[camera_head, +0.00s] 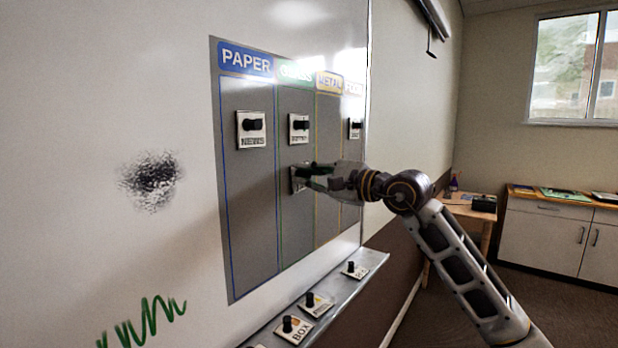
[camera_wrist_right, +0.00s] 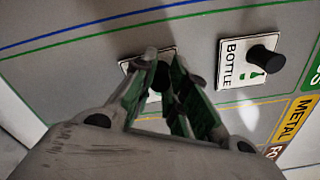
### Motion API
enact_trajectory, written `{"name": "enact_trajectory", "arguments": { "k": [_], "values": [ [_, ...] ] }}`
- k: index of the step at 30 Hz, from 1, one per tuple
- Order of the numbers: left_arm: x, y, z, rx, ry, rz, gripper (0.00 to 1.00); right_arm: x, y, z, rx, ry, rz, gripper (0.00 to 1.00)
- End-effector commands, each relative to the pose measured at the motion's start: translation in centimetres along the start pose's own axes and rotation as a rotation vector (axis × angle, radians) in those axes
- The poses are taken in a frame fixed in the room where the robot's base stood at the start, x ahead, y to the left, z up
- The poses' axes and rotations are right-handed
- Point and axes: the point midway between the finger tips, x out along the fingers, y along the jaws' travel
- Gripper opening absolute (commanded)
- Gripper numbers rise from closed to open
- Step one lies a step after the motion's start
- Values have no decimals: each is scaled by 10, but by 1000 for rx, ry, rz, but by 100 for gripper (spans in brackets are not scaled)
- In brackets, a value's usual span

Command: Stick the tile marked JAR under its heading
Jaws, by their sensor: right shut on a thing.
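My right gripper (camera_head: 322,178) is shut on a small white tile (camera_head: 295,180) at the board, in the green-edged column and below the BOTTLE tile (camera_head: 298,128). In the right wrist view the fingers (camera_wrist_right: 165,72) cover most of the held tile (camera_wrist_right: 132,66), so its word cannot be read. The tile looks to be against the board, but I cannot tell if it touches. The green heading (camera_head: 294,72) above this column is partly washed out by glare. In the wrist view the BOTTLE tile (camera_wrist_right: 232,65) is apart from the fingers. My left gripper is not in view.
The NEWS tile (camera_head: 251,142) is under the PAPER heading (camera_head: 245,59); another tile (camera_head: 355,135) is in the far column. The METAL heading (camera_head: 329,83) tops an empty-looking column. A ledge (camera_head: 325,326) below holds the BOX tile (camera_head: 295,332) and several others.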

Motion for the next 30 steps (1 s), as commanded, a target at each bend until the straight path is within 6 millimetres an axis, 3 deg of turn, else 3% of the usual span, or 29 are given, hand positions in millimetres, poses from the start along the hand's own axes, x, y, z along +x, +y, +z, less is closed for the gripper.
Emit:
{"name": "enact_trajectory", "arguments": {
  "k": [25,26,30],
  "values": [
    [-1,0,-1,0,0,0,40,4,0,0,0,0,0,0],
    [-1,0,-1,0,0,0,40,4,0,0,0,0,0,19],
    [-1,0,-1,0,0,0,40,4,0,0,0,0,0,37]
  ]
}}
